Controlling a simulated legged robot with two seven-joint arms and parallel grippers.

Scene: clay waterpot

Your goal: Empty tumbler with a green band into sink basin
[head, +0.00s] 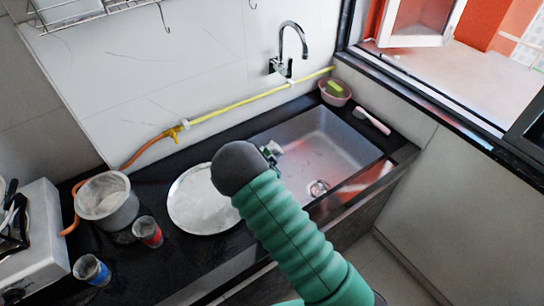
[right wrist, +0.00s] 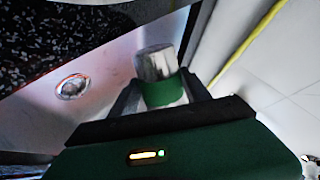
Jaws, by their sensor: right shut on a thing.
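The tumbler with a green band (right wrist: 160,72) shows in the right wrist view, with a clear, shiny upper part. My right gripper (right wrist: 163,98) is shut on it, with one finger on each side of the green band. In the head view my right gripper (head: 272,152) is over the left part of the grey sink basin (head: 338,143), mostly hidden behind my green arm. The basin also shows in the right wrist view (right wrist: 112,58) with its round drain. I cannot tell the tumbler's tilt or see any contents. My left gripper is out of view.
A round metal lid (head: 200,203) lies left of the sink. A pot (head: 106,203), a red-banded tumbler (head: 147,231) and a blue-banded tumbler (head: 91,269) stand farther left. A faucet (head: 290,48) is above the basin. A pink bowl (head: 335,92) and a brush (head: 373,121) sit by the window.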

